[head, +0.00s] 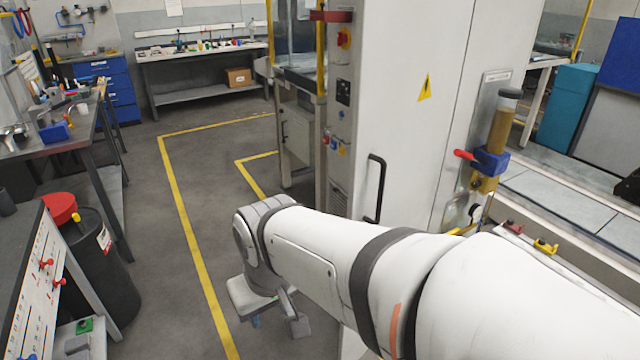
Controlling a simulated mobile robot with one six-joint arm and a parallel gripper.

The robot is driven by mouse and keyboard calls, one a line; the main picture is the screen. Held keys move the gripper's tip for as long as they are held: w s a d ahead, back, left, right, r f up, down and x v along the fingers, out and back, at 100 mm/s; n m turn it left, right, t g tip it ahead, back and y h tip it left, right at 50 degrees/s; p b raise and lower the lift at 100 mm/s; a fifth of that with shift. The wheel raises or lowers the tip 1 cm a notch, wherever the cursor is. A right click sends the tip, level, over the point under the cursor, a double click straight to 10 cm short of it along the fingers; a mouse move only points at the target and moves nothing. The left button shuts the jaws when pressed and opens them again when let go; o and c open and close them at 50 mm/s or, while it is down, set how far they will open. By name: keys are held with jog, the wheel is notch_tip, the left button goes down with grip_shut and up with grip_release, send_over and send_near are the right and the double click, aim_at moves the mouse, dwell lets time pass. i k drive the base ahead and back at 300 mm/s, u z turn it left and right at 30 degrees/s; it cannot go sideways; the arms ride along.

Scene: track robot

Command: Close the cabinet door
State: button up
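A tall white cabinet (400,100) stands right of centre, with a yellow warning triangle on its broad face. A black vertical bar handle (375,188) is fixed low on that face, near its left edge. I cannot tell how far the door stands open; my arm hides the lower part of the cabinet. My gripper (275,316) hangs below my wrist, left of and lower in the picture than the handle, apart from it. It is seen from above and partly hidden by my own wrist, so its finger opening is unclear. I see nothing held in it.
A narrow grey panel with switches (342,95) adjoins the cabinet's left edge. A black drum (100,265) with a red lid and a workbench (75,140) stand at left. The grey floor with yellow lines (190,235) is clear between them and the cabinet.

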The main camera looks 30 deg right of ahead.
aim_at(409, 55)
jog(key=z, duration=1.65)
jog(key=i, duration=0.5)
jog(key=k, duration=1.05)
jog(key=u, duration=0.3)
jog(key=i, duration=0.65)
jog(key=u, duration=0.05)
